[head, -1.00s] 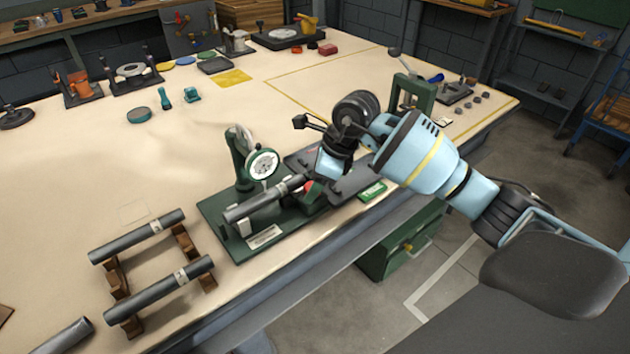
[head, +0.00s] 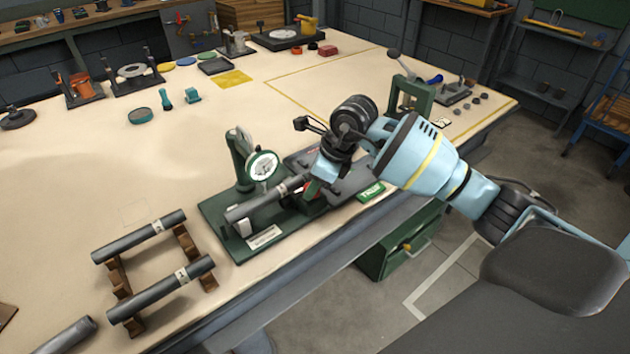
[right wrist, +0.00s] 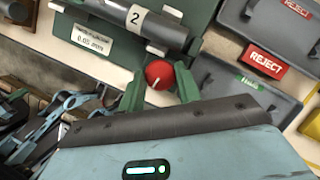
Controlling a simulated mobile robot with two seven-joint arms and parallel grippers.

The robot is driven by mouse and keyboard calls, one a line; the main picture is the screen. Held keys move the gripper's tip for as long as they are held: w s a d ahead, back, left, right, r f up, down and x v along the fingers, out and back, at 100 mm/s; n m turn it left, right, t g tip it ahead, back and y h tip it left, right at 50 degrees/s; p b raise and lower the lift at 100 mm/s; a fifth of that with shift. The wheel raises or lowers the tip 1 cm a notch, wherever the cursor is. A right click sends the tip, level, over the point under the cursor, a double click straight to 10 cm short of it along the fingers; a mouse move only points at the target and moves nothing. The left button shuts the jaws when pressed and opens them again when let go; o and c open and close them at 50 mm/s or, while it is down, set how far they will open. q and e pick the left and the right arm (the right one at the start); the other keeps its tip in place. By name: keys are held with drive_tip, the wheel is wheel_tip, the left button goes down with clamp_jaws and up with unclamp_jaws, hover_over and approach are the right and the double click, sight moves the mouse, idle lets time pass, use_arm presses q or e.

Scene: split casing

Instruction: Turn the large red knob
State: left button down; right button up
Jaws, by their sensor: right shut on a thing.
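In the head view my right gripper (head: 312,188) reaches down to the right end of the stand and mostly hides the knob. A grey cylinder (head: 255,206) labelled 2 (right wrist: 136,16) lies on the green stand (head: 228,240), under a round dial gauge (head: 262,166). My left gripper is in no view.
A dark tray with a red REJECT label (right wrist: 265,64) and a green-labelled tray (head: 371,191) stand right of the stand. Two grey cylinders (head: 140,237) lie on wooden racks at front left. The table's front edge is close. The table middle is clear.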

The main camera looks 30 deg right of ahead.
drive_tip(key=o, duration=1)
drive_tip(key=shift+c, duration=0.2)
drive_tip(key=shift+r, duration=0.1)
drive_tip(key=v, duration=0.7)
drive_tip(key=shift+d+r, duration=0.15)
drive_tip(key=shift+r, duration=0.1)
drive_tip(key=shift+s, duration=0.1)
